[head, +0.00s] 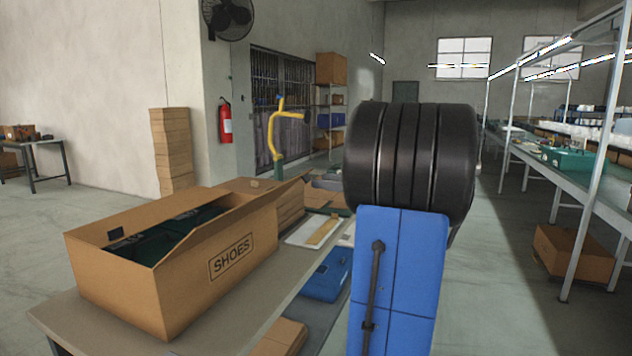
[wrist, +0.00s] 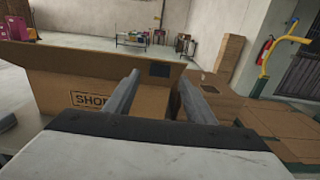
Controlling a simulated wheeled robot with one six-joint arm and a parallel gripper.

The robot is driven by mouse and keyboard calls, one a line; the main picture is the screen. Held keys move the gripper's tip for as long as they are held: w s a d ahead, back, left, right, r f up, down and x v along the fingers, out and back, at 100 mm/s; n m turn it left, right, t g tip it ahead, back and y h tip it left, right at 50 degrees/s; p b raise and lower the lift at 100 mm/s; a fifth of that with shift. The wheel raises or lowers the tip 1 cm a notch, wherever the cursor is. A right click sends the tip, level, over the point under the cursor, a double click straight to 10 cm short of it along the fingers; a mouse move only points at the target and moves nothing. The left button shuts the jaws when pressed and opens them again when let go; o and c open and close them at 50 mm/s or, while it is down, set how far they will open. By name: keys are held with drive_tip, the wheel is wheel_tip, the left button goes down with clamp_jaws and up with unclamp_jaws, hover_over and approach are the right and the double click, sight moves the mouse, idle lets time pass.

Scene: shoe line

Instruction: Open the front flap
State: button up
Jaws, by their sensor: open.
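The open cardboard shoe box (head: 215,270) stands on the table, its long side marked SHOES. Dark green and black contents (head: 160,240) show through its top opening. A cardboard flap (head: 235,222) runs along the top of the marked side; its exact angle is hard to tell. In the wrist view my gripper (wrist: 159,80) is open and empty, its two grey fingers apart in front of the box (wrist: 60,88), near the right end of the marked side. Whether a finger touches the cardboard is unclear. The gripper is hidden in the head view.
A yellow post (head: 272,135) rises behind. More open cardboard (wrist: 235,110) lies right of the fingers. My blue and black arm blocks the middle of the head view.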

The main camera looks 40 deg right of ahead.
sight(308, 179)
drive_tip(key=shift+x, duration=1.85)
